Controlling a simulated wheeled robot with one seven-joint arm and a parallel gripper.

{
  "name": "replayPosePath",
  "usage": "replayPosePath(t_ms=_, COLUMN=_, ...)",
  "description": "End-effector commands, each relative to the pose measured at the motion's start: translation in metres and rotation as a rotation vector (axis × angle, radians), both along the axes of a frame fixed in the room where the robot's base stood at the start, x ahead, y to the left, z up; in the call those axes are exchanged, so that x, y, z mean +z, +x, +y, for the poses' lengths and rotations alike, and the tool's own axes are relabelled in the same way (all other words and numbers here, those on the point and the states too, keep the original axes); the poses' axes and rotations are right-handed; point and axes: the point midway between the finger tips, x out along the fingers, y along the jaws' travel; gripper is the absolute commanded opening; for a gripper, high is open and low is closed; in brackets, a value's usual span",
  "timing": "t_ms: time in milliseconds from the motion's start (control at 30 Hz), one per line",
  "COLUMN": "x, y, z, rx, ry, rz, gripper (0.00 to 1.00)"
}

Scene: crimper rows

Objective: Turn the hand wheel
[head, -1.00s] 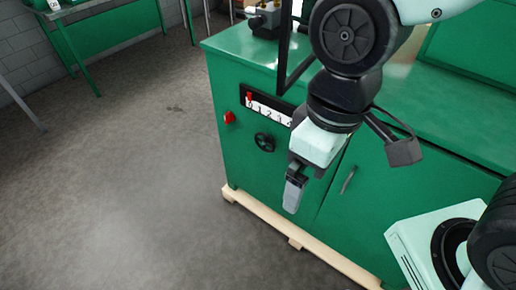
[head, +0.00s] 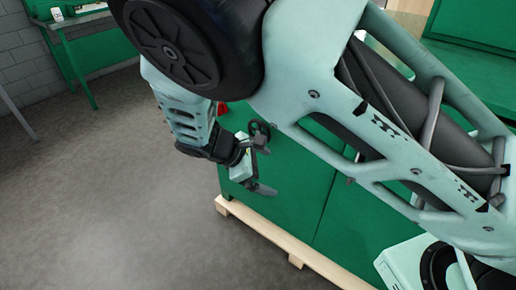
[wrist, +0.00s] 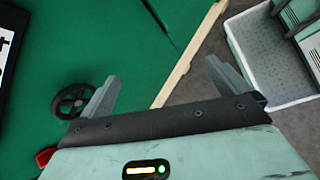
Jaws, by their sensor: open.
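The hand wheel is a small black spoked wheel on the green cabinet front. In the head view the hand wheel (head: 260,128) shows just above my gripper (head: 266,168), partly covered by my arm and hand. In the wrist view the hand wheel (wrist: 70,101) lies at the left, beside the left finger, which overlaps its right edge. I cannot tell whether they touch. My gripper (wrist: 164,86) is open, its two grey fingers wide apart with nothing between them. The wheel is outside the gap between the fingers.
The green cabinet (head: 290,205) stands on a pale wooden pallet (head: 262,231). A red knob (wrist: 46,157) sits near the wheel, and part of a number scale (wrist: 4,48) shows at the left edge. Grey floor (head: 120,200) at the left is free.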

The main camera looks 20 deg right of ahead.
Motion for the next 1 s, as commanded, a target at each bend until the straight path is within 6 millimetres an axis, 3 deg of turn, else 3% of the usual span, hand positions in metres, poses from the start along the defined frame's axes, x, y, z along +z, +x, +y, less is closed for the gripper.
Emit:
replayPosePath(t_ms=33, x=-0.03, y=0.015, z=0.001, rx=0.066, ry=-0.087, rz=-0.016, gripper=1.0)
replayPosePath(t_ms=200, x=-0.056, y=0.066, z=0.019, rx=0.287, ry=-0.381, rz=-0.084, gripper=1.0)
replayPosePath(t_ms=400, x=-0.058, y=0.098, z=0.068, rx=0.493, ry=-0.663, rz=-0.175, gripper=1.0)
replayPosePath(t_ms=600, x=-0.052, y=0.104, z=0.094, rx=0.571, ry=-0.778, rz=-0.215, gripper=1.0)
replayPosePath(t_ms=767, x=-0.05, y=0.112, z=0.084, rx=0.573, ry=-0.784, rz=-0.216, gripper=1.0)
replayPosePath(t_ms=1000, x=-0.051, y=0.139, z=0.046, rx=0.571, ry=-0.784, rz=-0.214, gripper=1.0)
